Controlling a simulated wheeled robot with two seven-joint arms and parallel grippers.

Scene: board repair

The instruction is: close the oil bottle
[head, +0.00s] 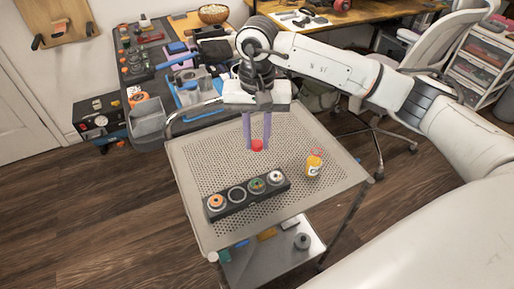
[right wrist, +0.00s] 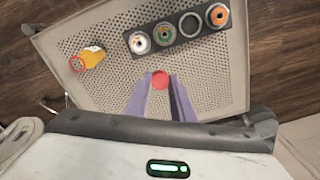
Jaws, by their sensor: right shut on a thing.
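The oil bottle (head: 314,165) is small and yellow-orange with a white label. It stands on the right part of the perforated trolley top, with a thin red ring at its upper end. It also shows at the upper left of the right wrist view (right wrist: 93,56). My right gripper (head: 257,144) points down over the trolley, left of the bottle and apart from it. It is shut on a small round red cap (head: 257,146), which also shows between the fingertips in the right wrist view (right wrist: 160,80). My left gripper is not in view.
A black holder (head: 243,203) with several round slots stands on the trolley top (head: 205,160), in front of my right gripper. One slot looks empty; the others hold round parts. The trolley top is clear between gripper and bottle. A cluttered workbench (head: 160,55) stands behind.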

